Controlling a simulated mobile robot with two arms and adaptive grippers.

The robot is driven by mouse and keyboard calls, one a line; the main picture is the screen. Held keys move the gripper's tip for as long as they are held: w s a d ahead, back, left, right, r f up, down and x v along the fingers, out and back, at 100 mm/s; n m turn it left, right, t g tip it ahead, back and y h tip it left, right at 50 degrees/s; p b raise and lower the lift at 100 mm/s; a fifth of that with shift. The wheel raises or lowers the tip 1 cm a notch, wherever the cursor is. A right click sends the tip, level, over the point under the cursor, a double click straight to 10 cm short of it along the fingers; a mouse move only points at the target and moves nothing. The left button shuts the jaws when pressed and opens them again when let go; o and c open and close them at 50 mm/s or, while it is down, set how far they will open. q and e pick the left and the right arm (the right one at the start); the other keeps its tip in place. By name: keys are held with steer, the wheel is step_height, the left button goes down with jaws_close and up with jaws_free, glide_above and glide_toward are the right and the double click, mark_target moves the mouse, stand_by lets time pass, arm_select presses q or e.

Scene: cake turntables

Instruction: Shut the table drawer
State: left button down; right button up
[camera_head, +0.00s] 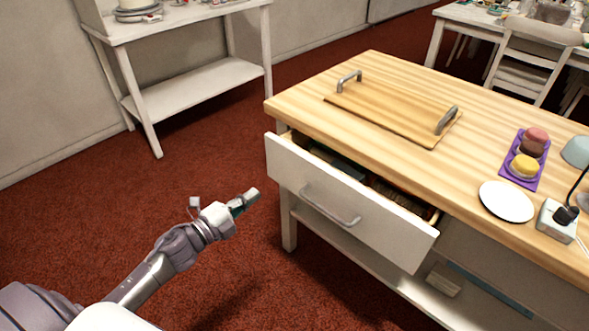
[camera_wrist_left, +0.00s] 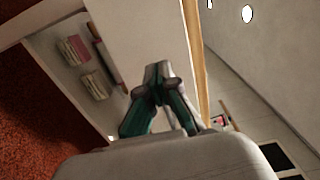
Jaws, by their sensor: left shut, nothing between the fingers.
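The table drawer (camera_head: 340,197) is pulled partly open from under the wooden tabletop (camera_head: 300,101). Its white front has a grey bar handle (camera_head: 330,206), and some dark contents show inside. My left gripper (camera_head: 252,195) is to the left of the drawer front, apart from it, over the red floor. It is shut and empty. In the left wrist view its fingers (camera_wrist_left: 158,75) are closed together, with a white panel behind them. My right gripper is not in view.
A wooden tray with two handles (camera_head: 390,112) lies on the tabletop. A white plate (camera_head: 506,202), a purple tray of round cakes (camera_head: 517,178) and a socket box (camera_head: 556,222) stand at the right. A white shelf table (camera_head: 180,90) stands back left. Red floor is clear left.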

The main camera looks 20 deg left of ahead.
mark_target(293, 167)
arm_select(q)
steer(key=x, duration=1.1)
steer(key=shift+w, duration=0.25)
steer(key=shift+w+d, duration=0.15)
steer(key=shift+w, duration=0.15)
steer(key=shift+w+d, duration=0.1)
steer(key=shift+w, duration=0.2)
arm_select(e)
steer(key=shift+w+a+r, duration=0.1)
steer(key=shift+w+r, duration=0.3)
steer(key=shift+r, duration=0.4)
